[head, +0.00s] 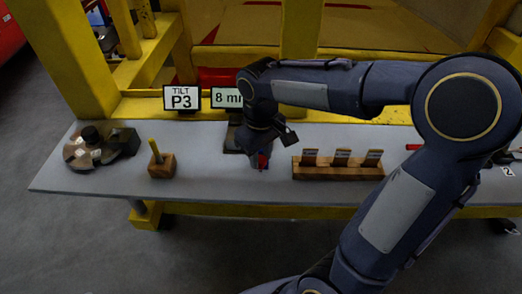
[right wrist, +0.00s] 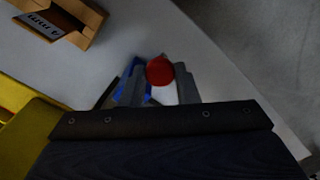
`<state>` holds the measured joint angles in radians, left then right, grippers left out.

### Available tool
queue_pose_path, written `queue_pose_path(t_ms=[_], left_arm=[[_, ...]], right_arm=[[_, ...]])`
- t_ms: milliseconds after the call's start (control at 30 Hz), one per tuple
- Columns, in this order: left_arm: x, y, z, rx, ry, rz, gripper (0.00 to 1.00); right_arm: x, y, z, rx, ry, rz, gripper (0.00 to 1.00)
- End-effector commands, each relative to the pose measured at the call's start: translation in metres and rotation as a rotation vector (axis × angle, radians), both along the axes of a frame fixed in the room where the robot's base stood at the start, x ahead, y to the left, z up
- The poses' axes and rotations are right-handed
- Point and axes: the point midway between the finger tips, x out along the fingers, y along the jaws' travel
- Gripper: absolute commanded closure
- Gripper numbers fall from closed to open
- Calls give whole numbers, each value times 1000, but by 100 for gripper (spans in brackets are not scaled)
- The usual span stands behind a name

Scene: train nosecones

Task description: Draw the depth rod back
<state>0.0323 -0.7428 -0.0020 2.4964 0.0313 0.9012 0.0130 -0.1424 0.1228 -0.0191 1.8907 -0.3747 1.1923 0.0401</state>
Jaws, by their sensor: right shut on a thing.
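My right gripper (head: 262,158) is low over the middle of the grey table, in front of a dark block (head: 233,140) that my arm partly hides. It is shut on a small part with a red end (head: 262,163), which I take to be the depth rod. In the right wrist view the round red end (right wrist: 160,71) sits between the two fingertips (right wrist: 158,84). A blue part (right wrist: 132,80) shows beside the left finger; the rest of the rod is hidden. My left gripper is not in view.
A wooden rack (head: 337,173) with three upright labelled pieces stands just right of the gripper. A wooden block with a yellow peg (head: 161,165) and a round metal fixture (head: 88,150) are at left. Signs reading "TILT P3" (head: 181,98) and "8 mm" (head: 224,98) stand behind.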

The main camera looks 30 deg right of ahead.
Motion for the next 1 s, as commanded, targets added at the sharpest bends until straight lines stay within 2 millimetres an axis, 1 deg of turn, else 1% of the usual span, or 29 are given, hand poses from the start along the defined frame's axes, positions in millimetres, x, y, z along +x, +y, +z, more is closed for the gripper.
queue_pose_path(t_ms=[33, 67, 200, 233, 467, 567, 667, 900, 1000], left_arm=[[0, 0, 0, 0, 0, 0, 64], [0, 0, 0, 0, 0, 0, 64], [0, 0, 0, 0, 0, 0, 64], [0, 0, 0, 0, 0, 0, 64], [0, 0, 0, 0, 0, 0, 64], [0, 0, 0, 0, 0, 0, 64], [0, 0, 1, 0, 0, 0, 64], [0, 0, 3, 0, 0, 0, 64], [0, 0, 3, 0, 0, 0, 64]], right_arm=[[-2, 2, -1, 3, 10, 3, 100], [-2, 2, -1, 3, 10, 3, 70], [-2, 2, -1, 3, 10, 3, 51], [-2, 1, -1, 3, 9, 3, 50], [-1, 1, 0, 2, 7, 2, 50], [-1, 1, 5, 2, 5, 2, 50], [-1, 1, 18, 3, 2, 2, 50], [-1, 1, 59, 2, 3, 3, 50], [-1, 1, 70, 3, 5, 3, 50]])
